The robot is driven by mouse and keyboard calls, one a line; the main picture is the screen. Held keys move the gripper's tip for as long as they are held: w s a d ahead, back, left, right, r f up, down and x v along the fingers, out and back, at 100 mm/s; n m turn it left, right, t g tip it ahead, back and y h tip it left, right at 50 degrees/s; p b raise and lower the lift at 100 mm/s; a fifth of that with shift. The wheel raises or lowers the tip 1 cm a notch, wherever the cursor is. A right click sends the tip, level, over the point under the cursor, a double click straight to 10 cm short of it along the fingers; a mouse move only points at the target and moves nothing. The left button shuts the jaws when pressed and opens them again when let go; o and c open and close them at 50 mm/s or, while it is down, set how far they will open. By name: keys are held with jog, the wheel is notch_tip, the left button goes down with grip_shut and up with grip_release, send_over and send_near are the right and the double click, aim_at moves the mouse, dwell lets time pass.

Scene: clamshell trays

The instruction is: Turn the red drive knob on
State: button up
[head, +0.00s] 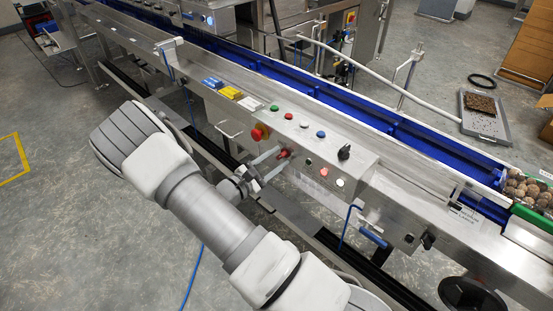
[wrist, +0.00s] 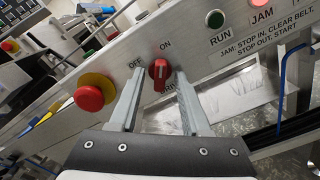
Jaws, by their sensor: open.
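The red drive knob (wrist: 160,72) is on the steel control panel in the wrist view, with OFF printed at its upper left and ON above it. Its grip bar stands roughly upright in the picture, with a pale mark on it. I cannot tell for certain which label it points to. My gripper (wrist: 158,82) is open, with one finger on each side of the knob and visible gaps between. In the head view the knob (head: 283,154) is small, at the tips of my gripper (head: 272,163), partly hidden by the fingers.
A red mushroom button on a yellow base (wrist: 92,92) sits close to the left finger. A black selector knob (head: 344,152) and several buttons line the panel. A blue conveyor (head: 400,125) runs behind.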

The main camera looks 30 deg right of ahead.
jog(key=shift+a, duration=0.1)
jog(key=p+v, duration=0.2)
jog(key=v, duration=1.5)
jog(key=shift+p, duration=0.35)
